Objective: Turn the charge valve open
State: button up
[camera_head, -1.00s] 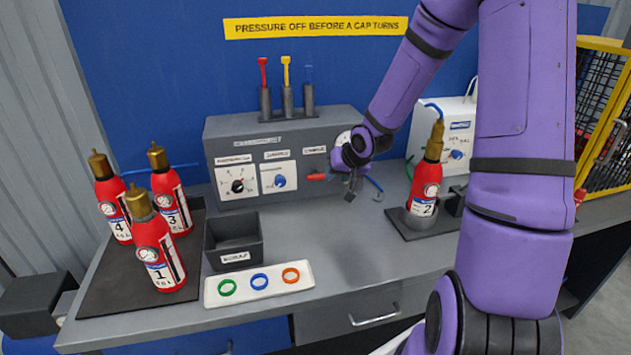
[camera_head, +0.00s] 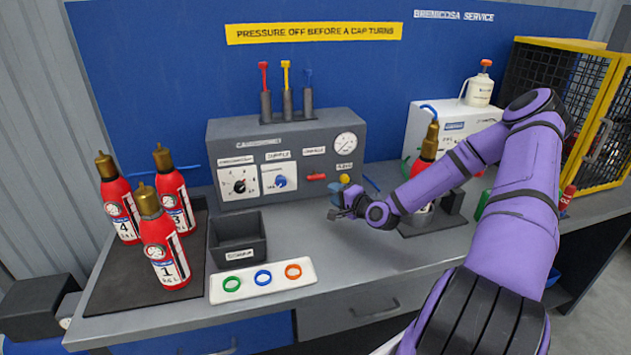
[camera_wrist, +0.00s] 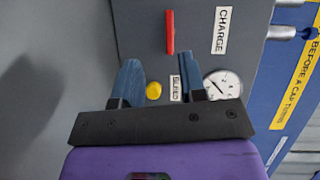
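The charge valve's red lever (camera_head: 316,176) lies level on the front of the grey panel box (camera_head: 230,135), under the CHARGE label (camera_head: 313,151). In the wrist view, the lever (camera_wrist: 170,32) runs parallel to its label (camera_wrist: 221,30), ahead of the fingertips. My gripper (camera_head: 340,206) is in front of the panel, low and to the right of the lever. Its blue fingers (camera_wrist: 160,60) are apart with nothing held between them. The yellow bleed button (camera_wrist: 153,90) shows behind the gap. No contact with the lever is visible.
A round gauge (camera_head: 345,143) is right of the lever. Extinguisher 2, partly hidden by my arm, stands in a holder at right. Several red extinguishers stand left, near a dark bin (camera_head: 238,257) and a ring tray (camera_head: 220,297).

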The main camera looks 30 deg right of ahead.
aim_at(318, 179)
jog(key=w, duration=0.3)
jog(key=w+m+t+h, duration=0.1)
jog(key=w, duration=0.3)
jog(key=w+m, duration=0.1)
jog(key=w, duration=0.2)
jog(key=shift+w+r+t, duration=0.1)
jog(key=shift+w+t, duration=0.15)
jog(key=shift+t, duration=0.05)
grip_shut()
